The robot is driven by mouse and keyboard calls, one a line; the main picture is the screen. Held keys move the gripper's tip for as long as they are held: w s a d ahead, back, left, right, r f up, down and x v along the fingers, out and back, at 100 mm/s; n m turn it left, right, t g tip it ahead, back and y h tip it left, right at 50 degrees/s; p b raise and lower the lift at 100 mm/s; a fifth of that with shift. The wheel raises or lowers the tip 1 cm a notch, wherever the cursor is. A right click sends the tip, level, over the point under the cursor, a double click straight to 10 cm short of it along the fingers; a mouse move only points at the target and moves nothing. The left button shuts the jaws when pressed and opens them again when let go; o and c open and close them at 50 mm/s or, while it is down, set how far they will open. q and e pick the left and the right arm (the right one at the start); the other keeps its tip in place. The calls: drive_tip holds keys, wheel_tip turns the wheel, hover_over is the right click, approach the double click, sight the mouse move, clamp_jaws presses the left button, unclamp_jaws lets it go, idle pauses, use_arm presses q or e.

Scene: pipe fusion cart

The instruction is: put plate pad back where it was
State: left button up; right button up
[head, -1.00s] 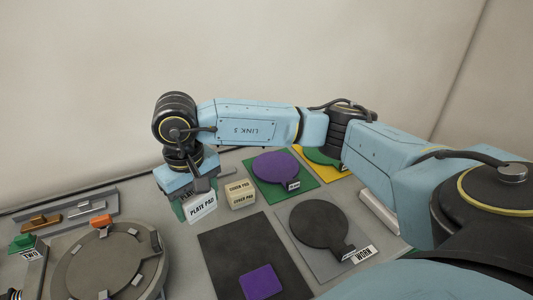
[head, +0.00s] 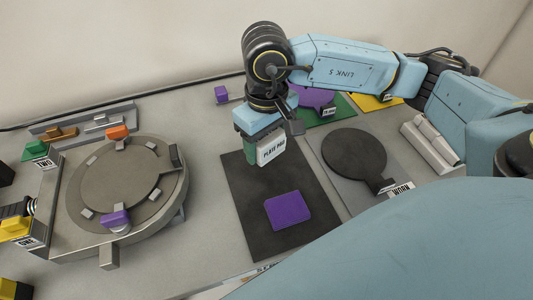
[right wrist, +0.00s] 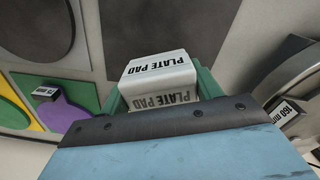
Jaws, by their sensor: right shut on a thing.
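The plate pad (head: 271,151) is a pale block with "PLATE PAD" printed on it. My right gripper (head: 259,146), with green fingers, is shut on it and holds it over the far part of the black mat (head: 241,210). In the right wrist view the plate pad (right wrist: 160,72) sits between the green fingers, its labels facing the camera. Whether its underside touches the mat cannot be told. The cream pad blocks seen earlier are hidden behind my right gripper and arm. My left gripper is not in view.
A purple square (head: 288,211) lies on the black mat. A grey plate with a dark disc (head: 354,154) lies to the right, with green and yellow plates behind. A round grey fixture (head: 115,190) stands at left. A small purple block (head: 221,94) sits at the back.

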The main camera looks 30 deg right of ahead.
sight(267, 155)
drive_tip(key=shift+f, duration=2)
drive_tip(key=shift+f+b, duration=0.15)
drive_tip(key=shift+b, duration=0.2)
drive_tip(key=o, duration=0.8)
drive_tip(key=shift+o, duration=0.8)
